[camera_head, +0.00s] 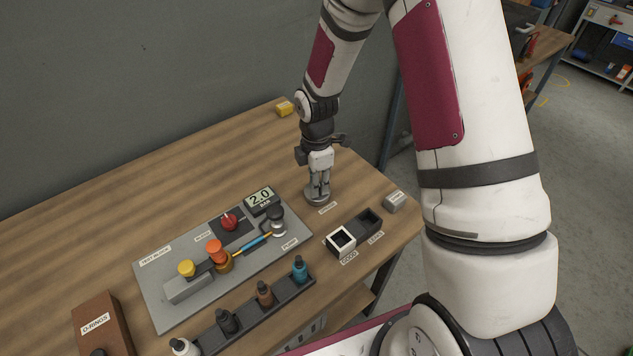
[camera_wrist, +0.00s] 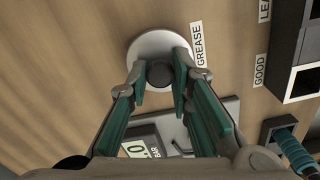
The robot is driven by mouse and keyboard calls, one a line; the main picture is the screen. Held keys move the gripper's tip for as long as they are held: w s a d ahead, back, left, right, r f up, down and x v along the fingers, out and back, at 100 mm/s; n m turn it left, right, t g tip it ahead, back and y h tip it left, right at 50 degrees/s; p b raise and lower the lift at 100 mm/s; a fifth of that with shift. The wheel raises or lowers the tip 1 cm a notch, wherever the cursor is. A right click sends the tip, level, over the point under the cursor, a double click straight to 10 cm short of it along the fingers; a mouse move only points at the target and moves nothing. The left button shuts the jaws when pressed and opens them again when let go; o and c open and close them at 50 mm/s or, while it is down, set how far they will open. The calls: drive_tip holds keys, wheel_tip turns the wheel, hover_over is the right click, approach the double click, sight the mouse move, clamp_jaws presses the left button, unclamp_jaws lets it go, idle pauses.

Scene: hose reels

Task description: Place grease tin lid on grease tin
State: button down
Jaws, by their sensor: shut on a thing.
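My gripper (camera_head: 319,189) points straight down at the back right part of the workbench. In the wrist view its two teal-padded fingers (camera_wrist: 160,78) are closed around the dark round knob of the grease tin lid (camera_wrist: 150,42), a pale round disc. The head view shows a low grey round shape (camera_head: 317,200) right under the fingertips, beside the GREASE label. The grease tin cannot be told apart from the lid in either view, and I cannot tell whether the lid rests on it or is slightly above.
The test block panel (camera_head: 160,270) with gauge, red knob and pump lies left of my gripper. A GOOD/LEAK bin pair (camera_head: 341,238) and a grey block (camera_head: 395,201) stand to the right. A bottle rack (camera_head: 263,312) is in front. A yellow block (camera_head: 284,108) sits behind.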

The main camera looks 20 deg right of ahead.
drive_tip(key=c, duration=1.4)
unclamp_jaws()
drive_tip(key=shift+f, duration=0.1)
drive_tip(key=shift+c, duration=0.2)
drive_tip(key=s+r+m+t+b, duration=0.1)
drive_tip(key=s+r+m, duration=0.3)
drive_tip(key=r, duration=0.9)
drive_tip(key=s+r+m+t, duration=0.1)
drive_tip(key=s+r+m, duration=0.3)
drive_tip(key=r, duration=0.9)
drive_tip(key=s+r+m+t, duration=0.1)
drive_tip(key=s+r+m, duration=0.2)
drive_tip(key=s+m, duration=0.2)
drive_tip(key=s+r+m+t, duration=0.2)
drive_tip(key=s+r+m, duration=0.2)
drive_tip(key=s, duration=0.5)
drive_tip(key=shift+m+t, duration=0.3)
drive_tip(key=shift+m, duration=0.5)
drive_tip(key=shift+d, duration=0.1)
